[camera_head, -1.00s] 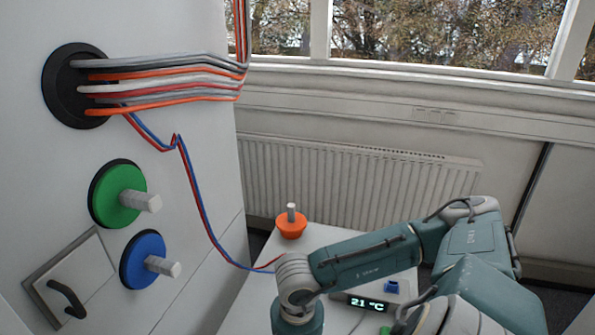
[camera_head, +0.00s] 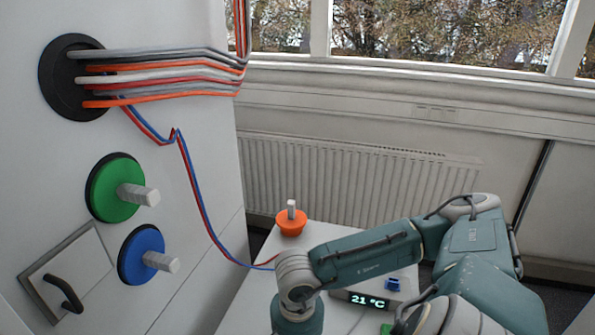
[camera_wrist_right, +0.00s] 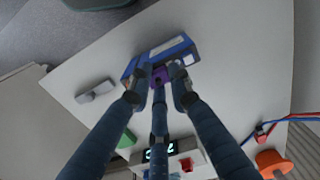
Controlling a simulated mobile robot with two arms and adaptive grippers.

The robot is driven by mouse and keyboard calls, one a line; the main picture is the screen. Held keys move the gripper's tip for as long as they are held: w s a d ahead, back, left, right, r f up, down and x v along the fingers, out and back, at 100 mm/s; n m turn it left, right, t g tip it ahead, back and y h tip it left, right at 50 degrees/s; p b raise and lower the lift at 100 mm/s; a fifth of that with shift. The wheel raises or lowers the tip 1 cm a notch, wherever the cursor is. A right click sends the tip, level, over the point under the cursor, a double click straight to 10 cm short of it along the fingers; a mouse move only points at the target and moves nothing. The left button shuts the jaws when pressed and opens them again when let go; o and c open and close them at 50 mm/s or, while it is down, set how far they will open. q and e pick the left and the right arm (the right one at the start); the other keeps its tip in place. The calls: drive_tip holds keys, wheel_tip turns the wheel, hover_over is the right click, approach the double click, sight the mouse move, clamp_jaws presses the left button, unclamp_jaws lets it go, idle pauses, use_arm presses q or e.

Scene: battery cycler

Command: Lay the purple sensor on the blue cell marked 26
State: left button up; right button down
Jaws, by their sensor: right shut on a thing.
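In the right wrist view my right gripper (camera_wrist_right: 159,80) is shut on the small purple sensor (camera_wrist_right: 159,75). The sensor is partly hidden by the fingers. A blue cell (camera_wrist_right: 178,47) with a pale label lies on the white table just past the fingertips. The sensor overlaps the cell's near side in this view; I cannot tell whether they touch. No number can be read on the cell. In the head view my right arm shows, but its gripper is hidden below the frame. My left gripper is in neither view.
The white table (camera_head: 250,297) holds an orange pot-shaped piece (camera_head: 290,225), a temperature display (camera_head: 368,301) and a green piece (camera_wrist_right: 126,138). A grey piece (camera_wrist_right: 97,91) lies left of my fingers. Red and blue wires (camera_wrist_right: 268,127) run at the right.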

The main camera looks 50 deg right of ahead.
drive_tip(key=shift+f+b, duration=0.35)
drive_tip(key=shift+b, duration=0.1)
idle(0.3)
drive_tip(key=c, duration=1.5)
unclamp_jaws()
wheel_tip(320, 180, up, 12)
